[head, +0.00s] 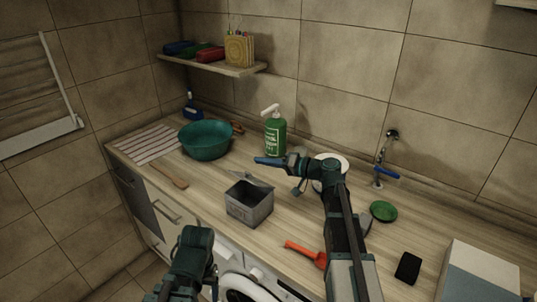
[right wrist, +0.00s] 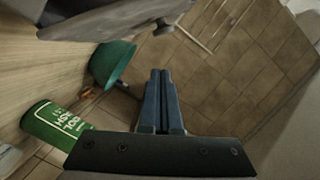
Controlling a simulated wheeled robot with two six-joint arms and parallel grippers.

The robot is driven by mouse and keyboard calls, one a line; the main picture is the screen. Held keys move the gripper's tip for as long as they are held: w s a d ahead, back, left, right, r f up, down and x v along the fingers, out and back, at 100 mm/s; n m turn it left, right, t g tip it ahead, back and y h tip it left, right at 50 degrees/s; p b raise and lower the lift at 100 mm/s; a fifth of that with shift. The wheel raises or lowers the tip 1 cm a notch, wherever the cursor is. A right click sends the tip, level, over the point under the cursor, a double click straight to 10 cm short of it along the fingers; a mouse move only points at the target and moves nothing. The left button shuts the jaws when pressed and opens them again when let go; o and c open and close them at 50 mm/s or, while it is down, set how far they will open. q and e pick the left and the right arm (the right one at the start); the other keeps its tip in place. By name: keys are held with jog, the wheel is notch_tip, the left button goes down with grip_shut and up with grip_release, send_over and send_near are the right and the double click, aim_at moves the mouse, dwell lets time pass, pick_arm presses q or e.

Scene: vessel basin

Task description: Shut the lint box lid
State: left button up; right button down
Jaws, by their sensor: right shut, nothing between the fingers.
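The lint box (head: 249,210) is a grey open-topped metal box with writing on its front, standing near the counter's front edge. Its grey lid (head: 252,179) stands raised at the back of the box, so the dark inside shows. The lid also fills the upper left of the right wrist view (right wrist: 112,20), with a small round knob (right wrist: 163,29). My right gripper (head: 257,160) is shut and empty, above and behind the lid. Its closed fingers (right wrist: 160,75) show apart from the lid. Part of my left arm shows at the bottom of the head view, without clear fingers.
A teal bowl (head: 205,146), a green pump bottle (head: 275,137) and a striped cloth (head: 149,144) stand behind and left. A wooden spatula (head: 170,176) lies left. A red-orange scoop (head: 305,252), black block (head: 408,267) and green dish (head: 383,211) lie right.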

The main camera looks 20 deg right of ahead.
aim_at(255, 182)
jog(key=s+a+n, duration=0.1)
jog(key=n, duration=0.1)
jog(key=s+a+f+n+h, duration=0.1)
jog(key=s+a+n, duration=0.1)
jog(key=shift+a+f, duration=0.2)
jog(key=shift+a, duration=0.05)
jog(key=a+f+n, duration=0.1)
jog(key=s+a+f+n+h+b, duration=0.1)
jog(key=shift+s+f+n+t, duration=0.15)
jog(key=shift+s+n+t, duration=0.15)
jog(key=shift+n+t, duration=0.1)
jog(key=shift+s+a+f+n+h+b, duration=0.25)
jog(key=shift+a+f+n+h+b, duration=0.15)
jog(key=shift+f+b, duration=0.3)
jog(key=shift+s+a+f+n+h+b, duration=0.2)
jog(key=shift+a+f+n+b, duration=0.1)
jog(key=shift+f+n+b, duration=0.3)
jog(key=shift+s, duration=0.15)
